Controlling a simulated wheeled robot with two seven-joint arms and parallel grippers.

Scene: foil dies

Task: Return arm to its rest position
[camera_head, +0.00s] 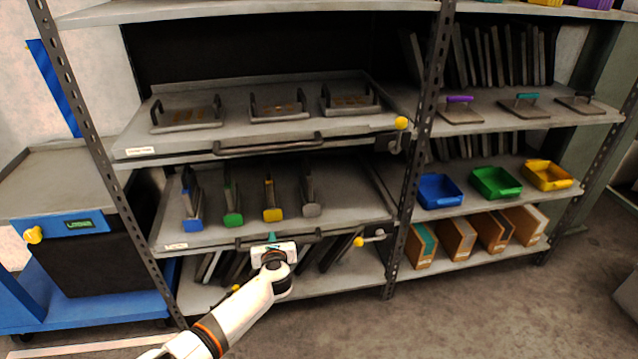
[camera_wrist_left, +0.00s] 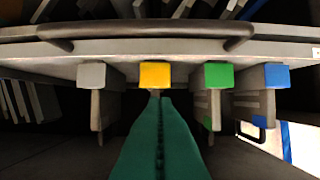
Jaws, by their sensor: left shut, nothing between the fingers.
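My left arm (camera_head: 235,312) reaches in from the bottom of the head view. Its gripper (camera_head: 271,238) is at the front edge of the middle pull-out tray (camera_head: 340,215), close to the tray's handle (camera_head: 312,237); I cannot tell whether they touch. In the left wrist view the teal fingers (camera_wrist_left: 157,105) are pressed together and empty, pointing toward the tools on that tray. The tools have blue (camera_head: 193,222), green (camera_head: 233,217), yellow (camera_head: 272,213) and grey (camera_head: 311,209) ends. The right gripper is not in view.
The upper tray (camera_head: 240,132) holds three handled plates. To the right stand blue (camera_head: 440,190), green (camera_head: 495,182) and yellow (camera_head: 548,175) bins above cardboard boxes (camera_head: 457,240). A blue cart (camera_head: 75,310) stands left. Rack posts (camera_head: 425,120) flank the trays. Floor in front is clear.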

